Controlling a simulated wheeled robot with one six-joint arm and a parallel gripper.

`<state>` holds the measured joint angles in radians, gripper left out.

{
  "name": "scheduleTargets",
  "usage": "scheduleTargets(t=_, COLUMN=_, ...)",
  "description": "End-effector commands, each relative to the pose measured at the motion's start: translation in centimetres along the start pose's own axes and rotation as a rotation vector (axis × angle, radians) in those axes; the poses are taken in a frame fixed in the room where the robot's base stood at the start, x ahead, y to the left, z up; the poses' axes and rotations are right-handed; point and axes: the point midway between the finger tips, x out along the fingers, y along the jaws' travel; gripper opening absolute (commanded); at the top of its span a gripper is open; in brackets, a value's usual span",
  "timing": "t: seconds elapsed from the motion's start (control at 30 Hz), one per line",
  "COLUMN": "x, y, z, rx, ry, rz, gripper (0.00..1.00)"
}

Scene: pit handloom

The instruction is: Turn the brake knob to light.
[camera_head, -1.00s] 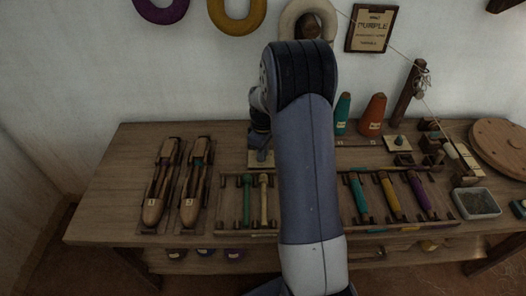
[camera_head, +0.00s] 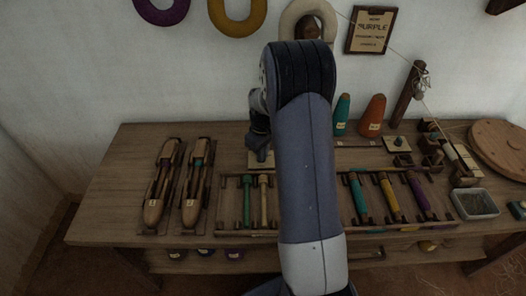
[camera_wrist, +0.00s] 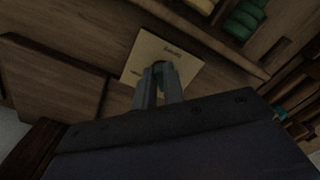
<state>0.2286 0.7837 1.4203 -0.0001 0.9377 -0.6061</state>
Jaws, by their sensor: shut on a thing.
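A cream plate (camera_wrist: 188,70) with small dark lettering, too blurred to read, lies on the wooden table in the wrist view. A small teal knob (camera_wrist: 158,68) stands on it, mostly hidden by the fingers. My gripper (camera_wrist: 159,76) is shut on this knob, one finger on each side. In the head view the plate (camera_head: 254,164) shows partly beneath my gripper (camera_head: 261,153), and the knob is hidden there. The knob's pointing direction cannot be told.
Two wooden shuttles (camera_head: 159,190) lie left of the plate. A rack of coloured bobbins (camera_head: 391,196) is in front, partly behind my arm. Teal (camera_head: 342,115) and orange cones (camera_head: 373,116) stand at the back. A grey tray (camera_head: 475,204) is at right. The table's left end is clear.

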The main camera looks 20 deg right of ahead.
Motion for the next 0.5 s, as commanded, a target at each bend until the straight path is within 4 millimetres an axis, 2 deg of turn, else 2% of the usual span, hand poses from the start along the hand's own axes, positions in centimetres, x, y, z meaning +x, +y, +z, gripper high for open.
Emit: scheduleTargets(t=0.5, x=-0.10, y=-0.34, z=-0.09, rx=0.476, ry=0.000, rz=0.000, gripper=0.00)
